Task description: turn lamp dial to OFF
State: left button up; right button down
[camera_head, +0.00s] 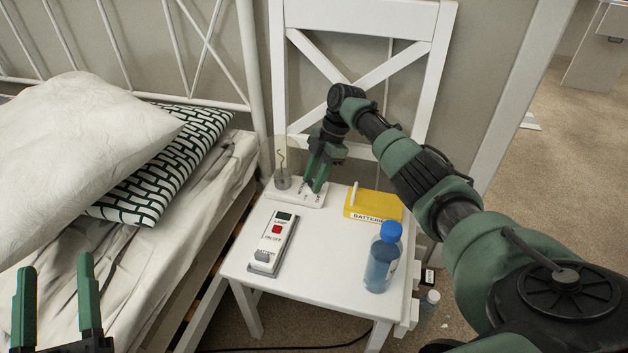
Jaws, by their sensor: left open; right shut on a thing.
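The lamp (282,182) stands at the back left of the white chair seat. It has a clear glass bulb on a flat white base with small printed lettering. My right gripper (316,188) reaches down from the right, its green fingers at the right part of the lamp base. It is shut on the lamp dial, which the fingers mostly hide, so I cannot tell its setting. My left gripper (56,262) is open and empty at the lower left, over the bed and away from the chair.
The chair seat (330,305) also holds a white remote (271,242) with a red button, a yellow battery box (373,205) and a blue-capped bottle (382,262). A bed with pillows (75,155) stands left.

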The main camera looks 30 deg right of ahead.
dwell(0.3)
jog(key=c, duration=1)
grip_release()
